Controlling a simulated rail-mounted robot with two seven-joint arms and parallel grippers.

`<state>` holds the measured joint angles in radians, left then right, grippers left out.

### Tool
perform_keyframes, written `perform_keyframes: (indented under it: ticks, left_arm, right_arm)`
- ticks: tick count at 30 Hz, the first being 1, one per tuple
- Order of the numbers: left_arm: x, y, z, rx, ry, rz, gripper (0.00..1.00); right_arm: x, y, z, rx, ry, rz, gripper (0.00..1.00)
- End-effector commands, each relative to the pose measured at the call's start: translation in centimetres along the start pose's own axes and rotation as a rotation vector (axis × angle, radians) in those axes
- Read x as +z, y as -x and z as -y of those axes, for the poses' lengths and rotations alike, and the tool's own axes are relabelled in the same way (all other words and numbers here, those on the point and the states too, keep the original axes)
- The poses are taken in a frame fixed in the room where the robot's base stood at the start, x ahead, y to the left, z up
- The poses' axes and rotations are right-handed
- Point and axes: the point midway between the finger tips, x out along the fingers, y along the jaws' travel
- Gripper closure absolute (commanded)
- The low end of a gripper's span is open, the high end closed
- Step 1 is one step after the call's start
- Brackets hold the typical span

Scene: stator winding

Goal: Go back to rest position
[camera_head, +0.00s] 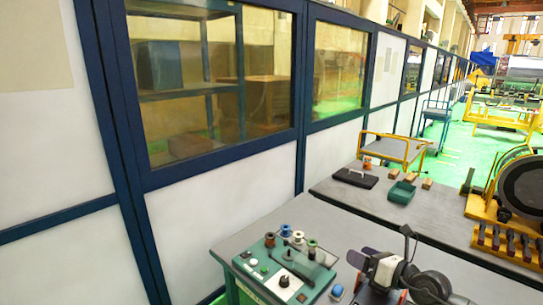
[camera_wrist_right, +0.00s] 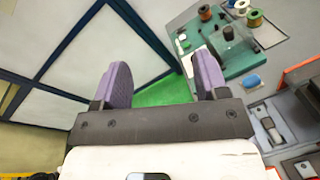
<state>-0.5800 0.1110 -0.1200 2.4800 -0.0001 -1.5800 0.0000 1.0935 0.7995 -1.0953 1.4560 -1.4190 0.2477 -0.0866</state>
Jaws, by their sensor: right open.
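My right gripper (camera_head: 362,265) shows at the bottom of the head view, just right of the green winding station. In the right wrist view, the two purple fingers of my right gripper (camera_wrist_right: 163,80) stand wide apart with nothing between them. The green floor and a white wall panel show past the gap. The gripper is apart from the station. My left gripper is in neither view.
The green winding station (camera_head: 270,275) carries several coloured spools and stands on a grey table (camera_head: 245,233). A blue piece (camera_head: 337,292) lies beside it. A second table (camera_head: 330,190) holds a green tray (camera_head: 402,192) and a large round machine (camera_head: 522,185). A blue-framed partition (camera_head: 215,170) runs along the left.

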Motion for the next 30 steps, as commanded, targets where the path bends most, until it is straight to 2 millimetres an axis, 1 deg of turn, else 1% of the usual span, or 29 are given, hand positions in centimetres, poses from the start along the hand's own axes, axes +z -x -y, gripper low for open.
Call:
perform_keyframes:
  ticks: [1,2,3,5,6,8,9,11,12,14,16,17,19,20,21,23,24,26,27,29,30]
  left_arm:
    - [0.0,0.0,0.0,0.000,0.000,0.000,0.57]
    - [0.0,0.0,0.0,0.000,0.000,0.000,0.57]
    - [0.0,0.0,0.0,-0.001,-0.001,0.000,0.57]
    - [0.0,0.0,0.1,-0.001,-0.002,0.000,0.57]
    - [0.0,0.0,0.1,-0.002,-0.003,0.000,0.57]
    - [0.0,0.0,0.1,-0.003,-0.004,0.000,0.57]
    - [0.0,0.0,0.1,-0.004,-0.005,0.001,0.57]
    - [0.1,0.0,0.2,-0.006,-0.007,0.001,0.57]
    - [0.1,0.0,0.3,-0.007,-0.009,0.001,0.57]
    - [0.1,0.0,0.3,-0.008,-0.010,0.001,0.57]
    - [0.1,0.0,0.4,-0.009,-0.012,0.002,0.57]
    - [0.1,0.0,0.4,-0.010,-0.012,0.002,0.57]
    - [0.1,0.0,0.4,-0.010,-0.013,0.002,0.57]
    - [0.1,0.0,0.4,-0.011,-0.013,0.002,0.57]
    - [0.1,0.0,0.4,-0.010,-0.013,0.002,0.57]
    - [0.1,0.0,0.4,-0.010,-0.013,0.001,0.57]
    - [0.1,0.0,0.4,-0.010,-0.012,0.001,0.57]
    - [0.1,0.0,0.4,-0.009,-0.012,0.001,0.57]
    - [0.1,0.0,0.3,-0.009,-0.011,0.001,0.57]
    - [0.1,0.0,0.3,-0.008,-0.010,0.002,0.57]
    - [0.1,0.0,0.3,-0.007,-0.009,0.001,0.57]
  right_arm:
    - [2.4,0.1,-1.6,0.036,-0.059,0.120,0.33]
    - [4.0,0.4,-2.5,0.056,-0.100,0.196,0.33]
    - [6.0,0.8,-3.7,0.082,-0.160,0.297,0.33]
    - [9.0,1.7,-5.3,0.121,-0.260,0.444,0.33]
    - [10.9,2.5,-6.4,0.145,-0.331,0.539,0.33]
    - [13.6,3.8,-7.8,0.179,-0.447,0.678,0.33]
    - [15.1,4.8,-8.6,0.198,-0.532,0.764,0.33]
    - [16.4,6.3,-9.4,0.214,-0.673,0.878,0.33]
    - [16.9,7.2,-9.7,0.218,-0.776,0.947,0.33]
    - [16.7,8.4,-9.9,0.205,-0.941,1.033,0.33]
    - [15.3,9.6,-9.7,0.162,-1.151,1.109,0.33]
    - [14.2,10.0,-9.6,0.133,-1.248,1.131,0.33]
    - [10.7,10.8,-9.3,0.034,-1.482,1.157,0.33]
    - [8.7,11.1,-9.3,-0.021,-1.589,1.154,0.33]
    - [5.7,11.5,-9.3,-0.103,-1.721,1.138,0.33]
    - [1.8,12.2,-9.5,-0.211,-1.877,1.097,0.33]
    - [-0.8,12.6,-9.8,-0.274,-1.963,1.063,0.33]
    - [-4.2,13.3,-10.3,-0.352,-2.077,1.007,0.33]
    - [-6.3,13.8,-10.7,-0.393,-2.144,0.970,0.33]
    - [-9.2,14.6,-11.2,-0.435,-2.232,0.919,0.33]
    - [-11.0,15.2,-11.5,-0.462,-2.287,0.892,0.33]
